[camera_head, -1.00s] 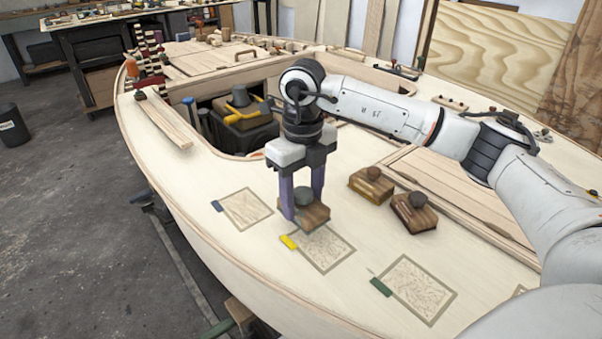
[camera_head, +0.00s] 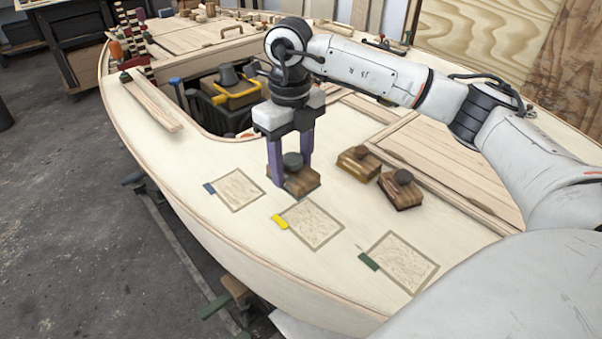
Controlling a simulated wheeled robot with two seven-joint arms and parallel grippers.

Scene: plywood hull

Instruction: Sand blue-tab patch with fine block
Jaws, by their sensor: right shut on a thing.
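The blue-tab patch (camera_head: 236,190) is a pale outlined rectangle on the deck, with a blue tab (camera_head: 208,189) at its left corner. My right gripper (camera_head: 291,168) points down and is shut on a wooden sanding block (camera_head: 298,185) with a dark grey-green knob. The block is right of the blue-tab patch and behind the yellow-tab patch (camera_head: 313,226). Whether it touches the deck is hard to tell. Its underside and grit are hidden. My left gripper is not in view.
Two more knobbed wooden blocks (camera_head: 357,163) (camera_head: 401,191) stand right of my gripper. A green-tab patch (camera_head: 402,263) lies nearer. A wooden strip (camera_head: 152,102) lies at left.

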